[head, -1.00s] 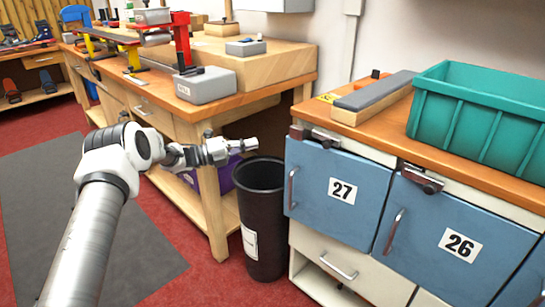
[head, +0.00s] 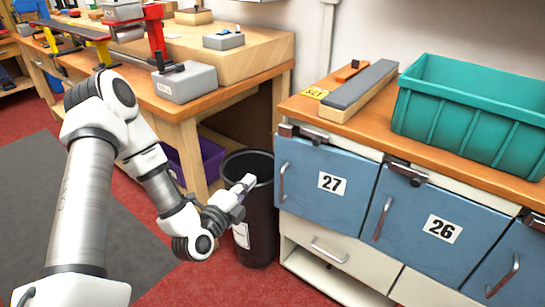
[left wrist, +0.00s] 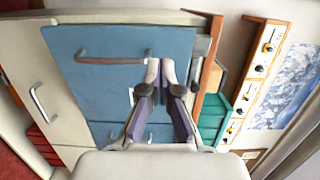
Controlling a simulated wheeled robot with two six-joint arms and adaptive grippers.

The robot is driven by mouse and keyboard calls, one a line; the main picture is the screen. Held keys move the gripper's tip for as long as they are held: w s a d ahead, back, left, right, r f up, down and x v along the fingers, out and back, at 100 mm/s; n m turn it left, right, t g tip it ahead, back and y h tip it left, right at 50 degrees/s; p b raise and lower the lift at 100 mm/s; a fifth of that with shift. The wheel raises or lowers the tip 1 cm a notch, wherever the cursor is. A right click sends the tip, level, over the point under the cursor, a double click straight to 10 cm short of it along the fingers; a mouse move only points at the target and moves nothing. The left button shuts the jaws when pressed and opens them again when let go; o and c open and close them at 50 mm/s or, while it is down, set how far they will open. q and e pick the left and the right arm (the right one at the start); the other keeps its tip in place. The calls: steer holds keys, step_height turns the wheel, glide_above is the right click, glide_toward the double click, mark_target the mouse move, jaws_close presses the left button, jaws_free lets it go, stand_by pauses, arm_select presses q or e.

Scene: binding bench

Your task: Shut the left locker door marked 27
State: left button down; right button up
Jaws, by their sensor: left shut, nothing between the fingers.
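The blue left locker door marked 27 (head: 318,200) is at the right of the head view, below the wooden worktop. Its metal handle (head: 282,182) is near its left edge. The door lies close to the cabinet front; I cannot tell whether a small gap remains. My left gripper (head: 245,184) is shut and empty, left of the door and in front of the black bin, apart from the handle. In the left wrist view the shut fingers (left wrist: 166,72) point towards the blue door (left wrist: 100,80), whose label they partly hide. My right gripper is not in view.
A black bin (head: 262,225) stands between the workbench (head: 190,125) and the cabinet. The door marked 26 (head: 415,232) is to the right. A white drawer (head: 325,245) is below door 27. A green crate (head: 470,120) and a grey-topped block (head: 360,88) rest on the worktop.

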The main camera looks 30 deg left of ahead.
mark_target(278, 147)
arm_select(q)
steer(key=w+a+b, duration=0.1)
steer(key=w+b, duration=0.1)
steer(key=w, duration=0.9)
steer(key=shift+w, duration=0.35)
steer(key=shift+w, duration=0.1)
steer(key=w+h, duration=0.1)
steer(key=w+m+h, duration=0.1)
steer(key=w, duration=0.1)
steer(key=w+m+h, duration=0.1)
steer(key=w, duration=0.1)
steer(key=shift+a+p, duration=0.3)
steer(key=shift+p, duration=0.1)
steer(key=shift+r, duration=0.2)
steer(key=shift+h, duration=0.3)
